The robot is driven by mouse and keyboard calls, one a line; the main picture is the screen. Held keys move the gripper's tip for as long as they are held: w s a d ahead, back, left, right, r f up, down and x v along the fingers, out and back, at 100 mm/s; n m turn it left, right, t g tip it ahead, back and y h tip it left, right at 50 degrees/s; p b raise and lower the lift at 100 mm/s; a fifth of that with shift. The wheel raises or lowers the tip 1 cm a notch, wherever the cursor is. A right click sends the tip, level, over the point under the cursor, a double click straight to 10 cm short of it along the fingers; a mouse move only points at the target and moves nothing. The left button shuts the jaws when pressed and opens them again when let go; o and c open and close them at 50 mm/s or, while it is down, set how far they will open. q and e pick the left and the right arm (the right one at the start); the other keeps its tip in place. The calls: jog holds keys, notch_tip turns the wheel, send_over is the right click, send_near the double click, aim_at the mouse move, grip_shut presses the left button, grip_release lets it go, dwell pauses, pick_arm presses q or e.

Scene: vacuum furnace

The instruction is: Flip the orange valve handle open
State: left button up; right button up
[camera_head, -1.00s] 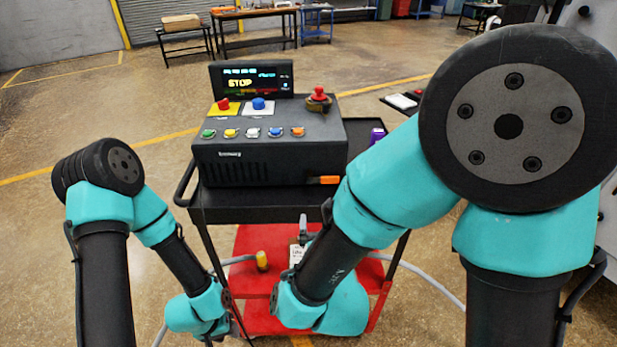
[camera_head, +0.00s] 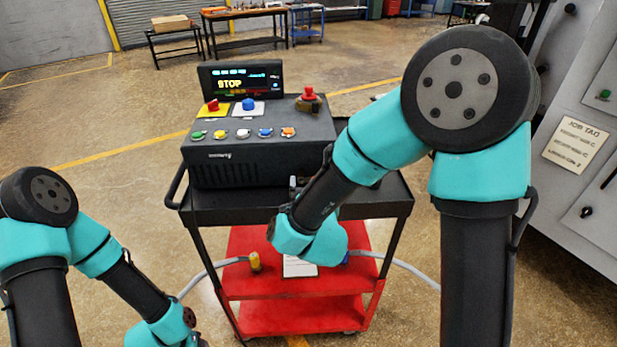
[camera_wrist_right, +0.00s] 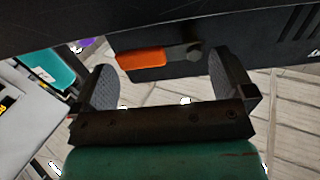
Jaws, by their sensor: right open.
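The orange valve handle (camera_wrist_right: 141,60) shows in the right wrist view, lying sideways along the dark front of the box, with a round pivot at its right end. My right gripper (camera_wrist_right: 162,85) is open. Its two fingers stand apart on either side of the handle in that picture, and the handle appears beyond them; I see no contact. In the head view my right arm hides the handle and the right gripper's fingers. My left arm is low at the left of the head view; its gripper is not visible.
The black control box (camera_head: 258,165) with coloured buttons and a STOP screen stands on a cart (camera_head: 370,207). Red lower shelves (camera_head: 240,284) hold a yellow-capped fitting (camera_head: 255,262) and a paper. A grey cabinet (camera_head: 575,170) stands at the right.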

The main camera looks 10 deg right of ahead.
jog(key=shift+w+d, duration=0.2)
jog(key=shift+w, duration=1.1)
jog(key=shift+c, duration=0.4)
jog(key=c, duration=0.9)
